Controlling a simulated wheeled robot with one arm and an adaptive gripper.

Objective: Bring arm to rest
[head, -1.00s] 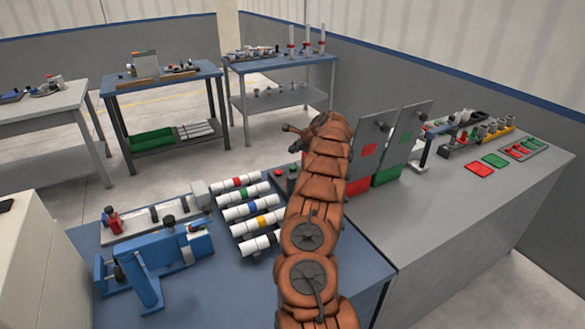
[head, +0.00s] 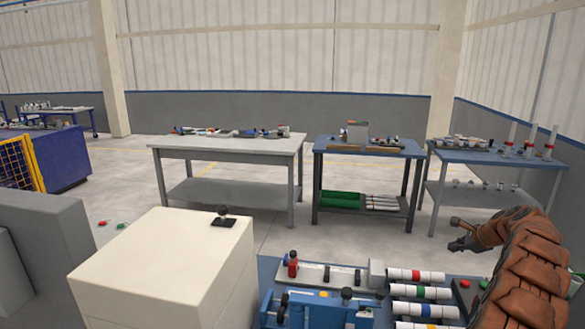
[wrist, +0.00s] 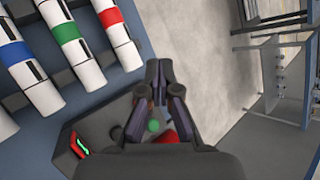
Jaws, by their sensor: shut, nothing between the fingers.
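My arm is covered in a brown jacket and reaches in from the lower right of the head view. My gripper (head: 456,236) is at its far end, small in that view, above the far edge of the blue bench. In the wrist view my gripper (wrist: 158,92) points at the bench edge and the floor beyond. Its dark fingers are together with nothing between them. Below the fingers is a dark button box with a green button (wrist: 153,126) and a red button (wrist: 166,138), partly hidden by the gripper.
White pipes with coloured bands (head: 420,292) lie in a row on the bench, left of my arm. A blue fixture (head: 315,312) stands left of them. A cream cabinet (head: 165,265) is at the front left. Tables (head: 228,144) stand farther back, with open floor between.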

